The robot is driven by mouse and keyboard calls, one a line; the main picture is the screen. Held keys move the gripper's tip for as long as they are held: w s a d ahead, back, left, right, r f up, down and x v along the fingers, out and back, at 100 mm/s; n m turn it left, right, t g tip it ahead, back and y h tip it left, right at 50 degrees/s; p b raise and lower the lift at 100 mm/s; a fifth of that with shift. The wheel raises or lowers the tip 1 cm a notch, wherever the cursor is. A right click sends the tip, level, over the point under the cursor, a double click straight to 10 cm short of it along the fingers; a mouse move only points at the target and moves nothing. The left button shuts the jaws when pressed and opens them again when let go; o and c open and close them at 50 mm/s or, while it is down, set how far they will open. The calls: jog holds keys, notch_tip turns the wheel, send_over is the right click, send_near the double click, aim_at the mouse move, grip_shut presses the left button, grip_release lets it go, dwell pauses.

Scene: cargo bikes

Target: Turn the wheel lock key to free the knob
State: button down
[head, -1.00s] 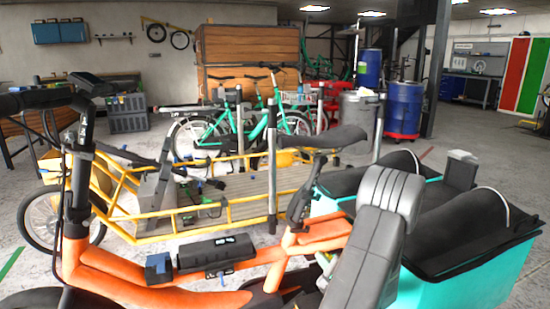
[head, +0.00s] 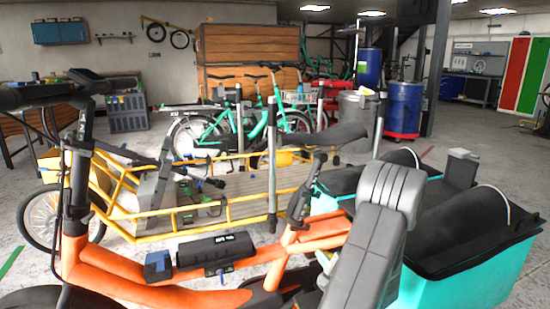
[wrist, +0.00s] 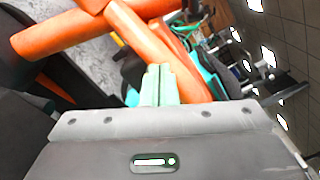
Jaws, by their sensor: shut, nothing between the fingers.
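The orange cargo bike frame (head: 115,275) stands close in front of me in the head view. A black battery-like case (head: 215,250) sits on it, with a small blue block (head: 157,265) beside it. A small blue piece (head: 221,271) shows below the case. I cannot make out which part is the wheel lock key or the knob. My gripper (wrist: 158,72) is in the wrist view, its pale green fingers together and empty. It is in front of the orange tubes (wrist: 165,40); whether it touches them is unclear. My grey arm hides the gripper in the head view.
A teal cargo box (head: 445,275) with black covers is at right. The black saddle (head: 328,136) stands above the orange frame. A yellow cargo bike (head: 150,228) stands close behind, with a green bike (head: 265,125) farther back. Bare floor (head: 30,185) shows at left.

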jog(key=b+v, duration=0.1)
jog(key=v, duration=0.4)
jog(key=shift+s+b, duration=0.2)
jog(key=shift+b, duration=0.1)
jog(key=w+a+m+p, duration=0.2)
jog(key=w+m+p, duration=0.2)
jog(key=w+m, duration=0.1)
jog(key=shift+w+a+m, duration=0.2)
jog(key=shift+a+m, duration=0.2)
jog(key=shift+m, duration=0.1)
dwell(0.4)
jog(key=shift+w+d+f+b, duration=0.15)
jog(key=shift+d+f+b, duration=0.2)
jog(key=shift+d+f, duration=0.15)
dwell(1.1)
jog(key=shift+w+d+r+b, duration=0.2)
jog(key=shift+d+r+b, duration=0.25)
jog(key=shift+b, duration=1.2)
